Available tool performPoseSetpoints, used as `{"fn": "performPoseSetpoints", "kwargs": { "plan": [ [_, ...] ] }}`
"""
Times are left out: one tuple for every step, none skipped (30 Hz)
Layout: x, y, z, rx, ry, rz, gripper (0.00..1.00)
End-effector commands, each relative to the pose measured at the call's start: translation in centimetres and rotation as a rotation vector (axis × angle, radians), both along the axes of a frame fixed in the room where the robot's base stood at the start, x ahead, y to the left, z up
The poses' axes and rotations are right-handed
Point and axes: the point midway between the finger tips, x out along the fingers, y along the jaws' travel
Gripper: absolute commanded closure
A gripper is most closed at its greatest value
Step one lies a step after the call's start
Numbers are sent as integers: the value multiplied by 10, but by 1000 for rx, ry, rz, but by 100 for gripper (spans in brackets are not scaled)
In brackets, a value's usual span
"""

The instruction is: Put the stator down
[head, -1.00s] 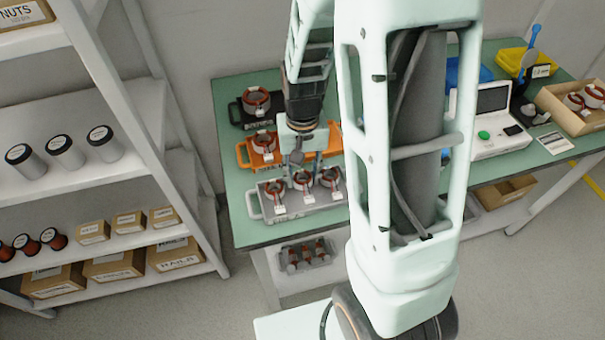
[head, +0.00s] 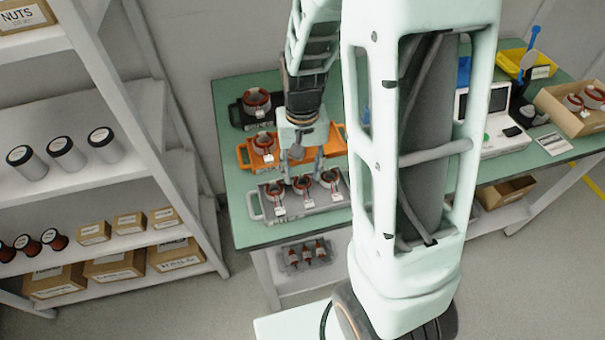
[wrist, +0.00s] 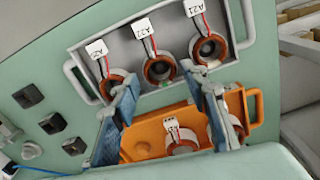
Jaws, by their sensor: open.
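My gripper (wrist: 166,92) is open, and it also shows in the head view (head: 302,167) over the orange and grey trays. In the wrist view a red-brown ring-shaped stator with a white tag (wrist: 183,146) sits in the orange tray (wrist: 148,142), between my two fingers and apart from them. Another stator (wrist: 236,130) in that tray is partly hidden by the right finger; it stands at the tray's left in the head view (head: 264,144). Three tagged stators, one of them in the middle (wrist: 159,71), sit in the grey tray (wrist: 126,48). Nothing shows held in my jaws.
A black tray (head: 238,115) with a stator stands at the back left of the green table (head: 228,88). A cardboard box (head: 557,117) with stators and a white device (head: 500,140) are at the right. A shelf (head: 110,182) with boxes and cans stands left.

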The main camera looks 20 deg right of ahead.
Motion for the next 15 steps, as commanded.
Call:
{"fn": "performPoseSetpoints", "kwargs": {
  "plan": [
    [1,0,14,1,-7,0,59],
    [1,0,21,0,-5,0,59],
    [1,0,31,1,-7,0,59],
    [2,0,38,1,-7,0,59],
    [1,0,45,0,-7,0,59],
    [1,0,54,0,-5,0,59],
    [1,0,60,0,-6,0,59],
    [1,0,66,0,-5,0,59],
    [1,0,74,0,-5,0,59],
    [1,0,79,0,-5,0,59],
    [1,0,83,0,-4,0,59],
    [0,0,88,1,-2,0,59],
    [1,0,92,1,-3,0,59],
    [0,0,95,1,-2,0,59],
    [0,0,98,0,-2,0,59]
  ]
}}
